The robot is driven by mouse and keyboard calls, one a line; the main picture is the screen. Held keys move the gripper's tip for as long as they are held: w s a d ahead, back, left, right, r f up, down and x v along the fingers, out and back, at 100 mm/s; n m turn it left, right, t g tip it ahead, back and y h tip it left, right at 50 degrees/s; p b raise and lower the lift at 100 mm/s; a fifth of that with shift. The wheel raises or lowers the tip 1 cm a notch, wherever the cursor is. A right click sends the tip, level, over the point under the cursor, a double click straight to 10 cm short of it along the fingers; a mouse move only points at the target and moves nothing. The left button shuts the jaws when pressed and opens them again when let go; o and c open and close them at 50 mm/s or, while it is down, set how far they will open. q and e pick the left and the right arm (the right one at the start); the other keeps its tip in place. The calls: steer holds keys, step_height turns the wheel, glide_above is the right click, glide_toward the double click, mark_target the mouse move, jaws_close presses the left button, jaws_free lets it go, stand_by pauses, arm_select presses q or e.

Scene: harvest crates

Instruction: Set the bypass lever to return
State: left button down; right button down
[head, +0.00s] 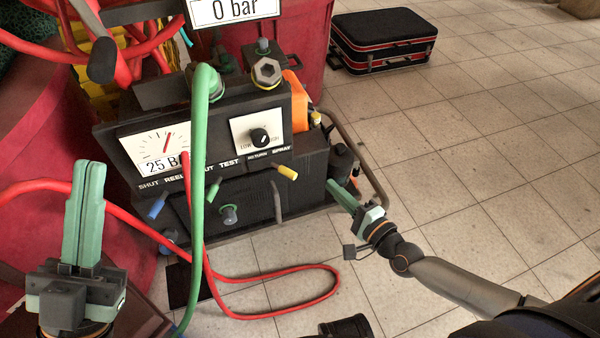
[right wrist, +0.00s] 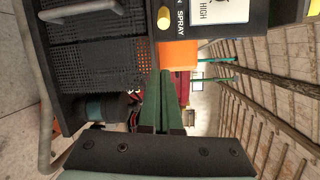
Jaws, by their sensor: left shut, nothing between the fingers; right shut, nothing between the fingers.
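The bypass lever has a yellow grip (head: 287,172) and sits under the RETURN and SPRAY labels on the dark machine's front (head: 262,193). It points right, towards the SPRAY side. The right wrist view shows the yellow grip (right wrist: 164,21) beside the word SPRAY. My right gripper (head: 333,186), with green fingers, is shut and empty, to the right of the lever and apart from it. Its fingers (right wrist: 165,76) also show in the right wrist view. My left gripper (head: 90,168) is shut and empty, upright at the far left, away from the lever.
A blue lever (head: 157,207) and a green lever (head: 213,188) sit left of the yellow one. A green hose (head: 198,180) runs down the front; a red hose (head: 290,315) loops on the floor. A metal frame bar (head: 365,160) stands near my right gripper.

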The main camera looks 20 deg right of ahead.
mark_target(283, 169)
steer(key=w+a, duration=0.1)
steer(key=w, duration=0.1)
steer(key=w+a, duration=0.2)
steer(key=w, duration=0.1)
steer(key=w+a, duration=0.2)
steer(key=w, duration=0.1)
steer(key=shift+b, duration=0.3)
steer(key=shift+s+a, duration=0.45)
steer(key=shift+a, duration=0.2)
steer(key=shift+r+p, duration=0.1)
steer(key=shift+p, duration=0.2)
